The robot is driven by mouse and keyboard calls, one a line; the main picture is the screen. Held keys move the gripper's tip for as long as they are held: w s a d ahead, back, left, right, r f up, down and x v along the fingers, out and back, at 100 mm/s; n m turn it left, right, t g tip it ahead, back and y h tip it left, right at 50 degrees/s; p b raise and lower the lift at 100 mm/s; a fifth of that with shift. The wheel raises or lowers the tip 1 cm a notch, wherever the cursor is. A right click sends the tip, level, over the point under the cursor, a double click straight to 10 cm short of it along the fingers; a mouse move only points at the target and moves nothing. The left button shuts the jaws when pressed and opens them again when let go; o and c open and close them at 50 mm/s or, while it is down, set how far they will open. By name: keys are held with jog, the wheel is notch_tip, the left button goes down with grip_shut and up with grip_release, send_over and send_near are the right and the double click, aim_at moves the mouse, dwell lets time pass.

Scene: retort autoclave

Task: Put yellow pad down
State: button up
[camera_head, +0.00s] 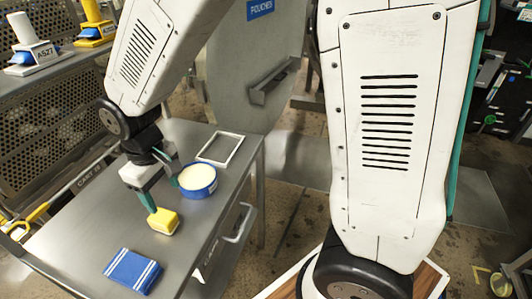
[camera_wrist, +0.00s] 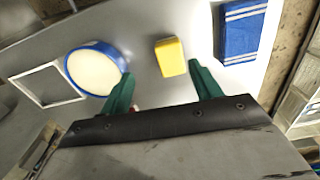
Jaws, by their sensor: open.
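The yellow pad (camera_head: 163,221) sits on the grey metal table, between the blue round tub and the folded blue cloth. In the wrist view the yellow pad (camera_wrist: 171,57) lies just beyond the fingertips, in the gap between them. My gripper (camera_head: 160,182) is over the table right by the pad, with its green fingers apart. In the wrist view my gripper (camera_wrist: 162,72) is open, with nothing between its fingers. Whether a fingertip touches the pad cannot be told.
A blue tub with cream contents (camera_head: 198,180) stands behind the pad, close to my gripper. A white square frame (camera_head: 220,149) lies farther back. A blue striped cloth (camera_head: 132,271) lies near the front edge. A perforated cart (camera_head: 60,115) stands left.

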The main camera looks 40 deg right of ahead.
jog(key=s+d+r+m, duration=0.3)
jog(key=s+d+r, duration=0.5)
jog(key=d+r, duration=0.35)
jog(key=s+d+r+m+t, duration=0.1)
jog(key=s+d+r+m, duration=0.2)
jog(key=s+d, duration=0.4)
jog(key=s, duration=0.4)
jog(key=shift+d+r, duration=0.1)
